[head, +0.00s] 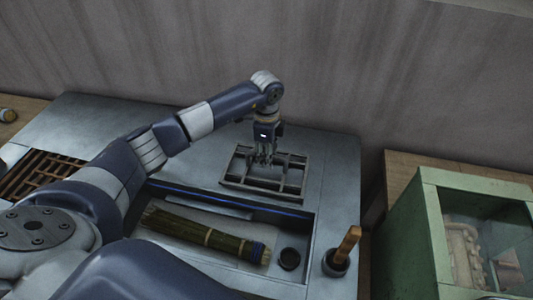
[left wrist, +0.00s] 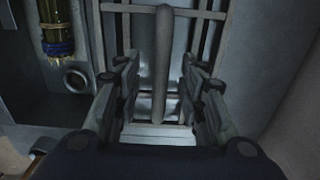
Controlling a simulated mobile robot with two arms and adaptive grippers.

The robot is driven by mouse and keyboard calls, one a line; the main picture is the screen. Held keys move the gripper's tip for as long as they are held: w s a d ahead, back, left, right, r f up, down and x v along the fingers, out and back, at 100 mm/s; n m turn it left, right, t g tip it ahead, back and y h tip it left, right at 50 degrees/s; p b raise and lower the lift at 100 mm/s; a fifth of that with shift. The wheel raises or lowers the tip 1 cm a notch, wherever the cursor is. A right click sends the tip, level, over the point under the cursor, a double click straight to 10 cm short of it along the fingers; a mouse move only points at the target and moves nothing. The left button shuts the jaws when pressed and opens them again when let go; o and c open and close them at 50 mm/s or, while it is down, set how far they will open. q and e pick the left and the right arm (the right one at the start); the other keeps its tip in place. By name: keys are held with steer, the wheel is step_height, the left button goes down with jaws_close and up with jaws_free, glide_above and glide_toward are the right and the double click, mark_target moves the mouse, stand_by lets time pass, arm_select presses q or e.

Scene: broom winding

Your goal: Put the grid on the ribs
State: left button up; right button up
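A dark grey grid (head: 235,178) with crossing bars lies flat on the metal worktop in the head view, behind the sunken tray. My left gripper (head: 265,160) points down over its middle. In the left wrist view the fingers of the left gripper (left wrist: 161,95) are apart, one on each side of the thick middle bar (left wrist: 162,50) of the grid. My right gripper is not in view.
A bundle of green-brown stalks (head: 205,235) with a blue band lies in the sunken tray, near a round dark cup (head: 289,259). A wooden handle (head: 349,242) stands upright in a holder at right. A green glass-fronted cabinet (head: 430,215) stands farther right. A wall (head: 330,65) rises behind.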

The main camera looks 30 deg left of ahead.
arm_select(q)
steer(key=shift+f, duration=0.15)
step_height(320, 180, up, 19)
steer(key=p, duration=0.5)
stand_by(0.5)
stand_by(0.4)
